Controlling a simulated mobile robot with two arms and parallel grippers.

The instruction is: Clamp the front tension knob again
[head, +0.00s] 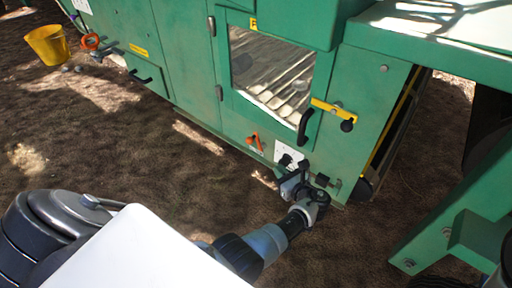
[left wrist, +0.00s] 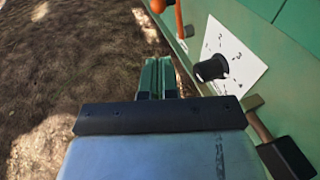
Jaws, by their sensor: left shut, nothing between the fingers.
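A black round knob (left wrist: 212,68) sits on a white numbered dial plate (left wrist: 232,52) on the green machine's side. In the head view the plate (head: 291,153) is low on the front panel, with the knob (head: 285,160) partly behind my gripper. A black block-shaped handle on a brown stem (left wrist: 288,158) sticks out below the dial in the left wrist view; a small black handle also shows in the head view (head: 322,180). I cannot tell which is the tension knob. My left gripper (left wrist: 158,78) is shut and empty, left of the dial knob and apart from it.
The green machine (head: 180,60) fills the back. An orange lever (head: 255,140) is left of the dial. A yellow latch bar with a black knob (head: 333,110) is above right. A green leg (head: 440,215) stands at right. A yellow bucket (head: 48,45) is far left. Bare ground lies in front.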

